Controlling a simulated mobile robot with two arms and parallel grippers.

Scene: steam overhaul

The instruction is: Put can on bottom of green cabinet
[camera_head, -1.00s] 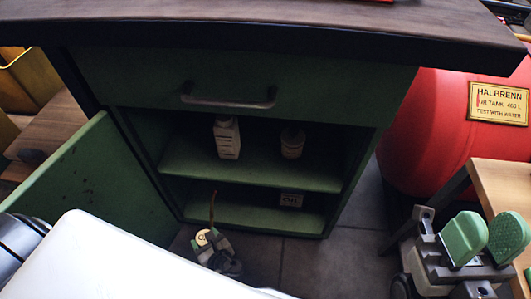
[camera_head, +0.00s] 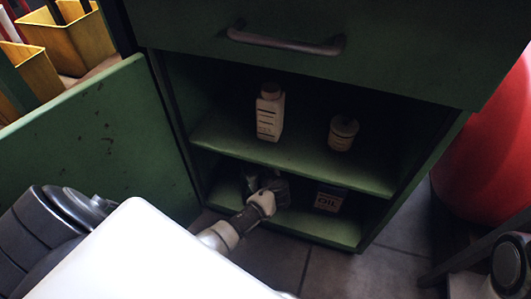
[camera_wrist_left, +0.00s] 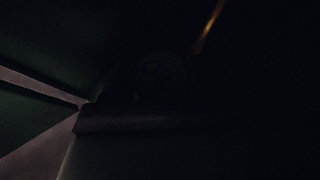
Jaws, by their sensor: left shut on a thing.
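The green cabinet (camera_head: 290,160) stands open in the head view, with a middle shelf and a bottom compartment. My left gripper (camera_head: 268,188) reaches into the left part of the bottom compartment, shut on the can. The can is mostly hidden by the gripper and shadow in the head view. In the dark left wrist view the can (camera_wrist_left: 160,70) faintly shows "OIL" lettering, with a copper-coloured spout (camera_wrist_left: 208,28) rising at an angle. I cannot tell whether the can touches the cabinet bottom. My right gripper is not in view.
A square "OIL" tin (camera_head: 330,199) stands in the bottom compartment, right of my gripper. A white bottle (camera_head: 269,115) and a small jar (camera_head: 342,134) are on the middle shelf. The open door (camera_head: 100,140) is at left, a red tank (camera_head: 490,150) at right.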

